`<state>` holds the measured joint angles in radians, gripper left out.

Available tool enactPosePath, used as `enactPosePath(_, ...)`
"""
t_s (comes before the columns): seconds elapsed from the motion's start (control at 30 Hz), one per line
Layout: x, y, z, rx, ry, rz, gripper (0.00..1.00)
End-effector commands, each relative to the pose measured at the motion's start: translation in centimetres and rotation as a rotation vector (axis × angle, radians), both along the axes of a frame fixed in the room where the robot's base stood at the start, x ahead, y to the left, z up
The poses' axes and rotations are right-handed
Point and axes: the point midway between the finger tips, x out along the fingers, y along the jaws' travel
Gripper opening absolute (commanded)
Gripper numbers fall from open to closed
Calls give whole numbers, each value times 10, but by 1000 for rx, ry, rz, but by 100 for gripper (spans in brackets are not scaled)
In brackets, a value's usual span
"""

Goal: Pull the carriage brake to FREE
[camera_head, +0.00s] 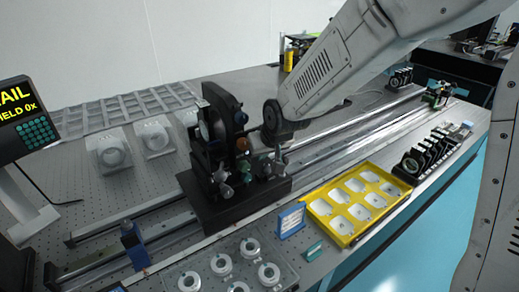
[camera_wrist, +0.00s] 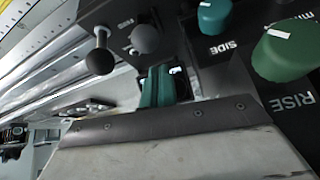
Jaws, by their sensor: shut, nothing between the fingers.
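The black carriage (camera_head: 232,208) sits across the rails in the middle of the head view, with an upright optic mount and several knobs on it. In the head view my arm hides part of the carriage's far side.
Green knobs marked SIDE (camera_wrist: 215,16) and RISE (camera_wrist: 286,52) are close right of my fingers. A yellow tray (camera_head: 318,207) and a clear tray of round parts (camera_head: 205,262) lie in front of the carriage. The rails (camera_head: 345,137) run clear toward the back right.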

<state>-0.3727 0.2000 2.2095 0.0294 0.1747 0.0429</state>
Motion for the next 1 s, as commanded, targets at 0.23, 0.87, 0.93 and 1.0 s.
enactPosePath(0.23,1,0,2,0,0,0,0)
enactPosePath(0.87,1,-1,16,-1,2,-1,0)
enactPosePath(0.93,0,-1,18,-1,1,-1,0)
enactPosePath(1.0,-3,-2,23,-1,1,-1,0)
